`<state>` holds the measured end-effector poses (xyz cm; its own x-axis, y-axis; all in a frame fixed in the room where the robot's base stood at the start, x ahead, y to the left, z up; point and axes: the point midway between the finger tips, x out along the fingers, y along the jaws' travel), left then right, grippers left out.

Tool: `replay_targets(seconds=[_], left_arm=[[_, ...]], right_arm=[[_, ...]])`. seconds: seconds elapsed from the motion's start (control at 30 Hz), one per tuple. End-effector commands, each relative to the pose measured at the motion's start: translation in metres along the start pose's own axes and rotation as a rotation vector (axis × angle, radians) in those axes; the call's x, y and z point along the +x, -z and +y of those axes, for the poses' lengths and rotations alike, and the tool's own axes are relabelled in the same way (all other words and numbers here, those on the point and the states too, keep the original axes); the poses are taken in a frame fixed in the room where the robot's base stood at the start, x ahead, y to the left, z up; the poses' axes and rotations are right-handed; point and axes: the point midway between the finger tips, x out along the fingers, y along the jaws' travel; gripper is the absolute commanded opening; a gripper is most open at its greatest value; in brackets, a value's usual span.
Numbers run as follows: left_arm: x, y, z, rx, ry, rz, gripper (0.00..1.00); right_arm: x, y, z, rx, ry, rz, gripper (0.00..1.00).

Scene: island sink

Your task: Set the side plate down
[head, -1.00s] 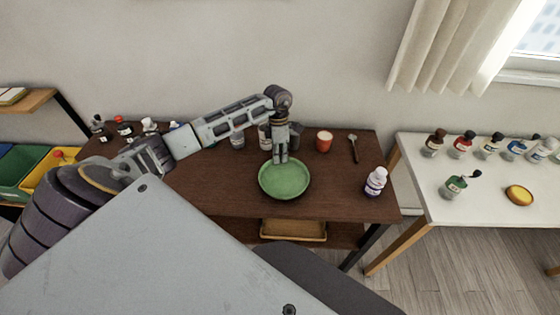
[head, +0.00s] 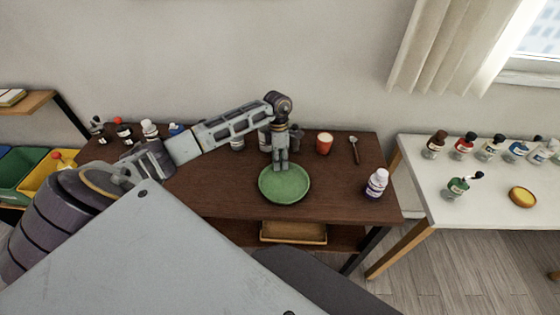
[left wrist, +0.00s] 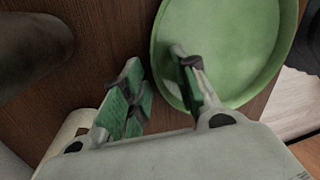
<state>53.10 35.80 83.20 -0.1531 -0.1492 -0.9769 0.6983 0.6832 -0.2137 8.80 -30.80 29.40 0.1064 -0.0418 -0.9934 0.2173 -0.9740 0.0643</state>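The side plate (head: 284,185) is a round green dish with a raised rim, lying level near the front middle of the dark wooden table (head: 225,192). It appears to rest on the tabletop. My left gripper (head: 281,166) points down at the plate's far rim. The plate also fills the upper right of the left wrist view (left wrist: 235,50). There the gripper's fingers (left wrist: 158,92) stand apart, one over the plate's inside and one outside its rim, with a visible gap between them. My right gripper is not in view.
An orange-red cup (head: 324,143) and a spoon (head: 355,150) are behind right of the plate. A white-capped bottle (head: 376,184) stands near the right front. Several bottles line the back left. A white table (head: 480,195) with bottles stands to the right.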

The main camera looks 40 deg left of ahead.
Motion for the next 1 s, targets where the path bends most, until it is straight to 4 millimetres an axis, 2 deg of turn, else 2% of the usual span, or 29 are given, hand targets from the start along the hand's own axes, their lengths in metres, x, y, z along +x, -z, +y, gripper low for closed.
replay_targets(seconds=[0.43,0.67,1.0], left_arm=[[-0.003,0.0,-0.001,0.0,0.001,0.0,0.29],[-0.027,0.0,0.0,0.0,-0.002,-0.001,0.29],[-0.072,0.0,0.0,0.0,-0.002,0.0,0.29]], right_arm=[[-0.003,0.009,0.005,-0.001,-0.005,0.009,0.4],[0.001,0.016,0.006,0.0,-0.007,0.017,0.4],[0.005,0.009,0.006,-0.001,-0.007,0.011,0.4]])
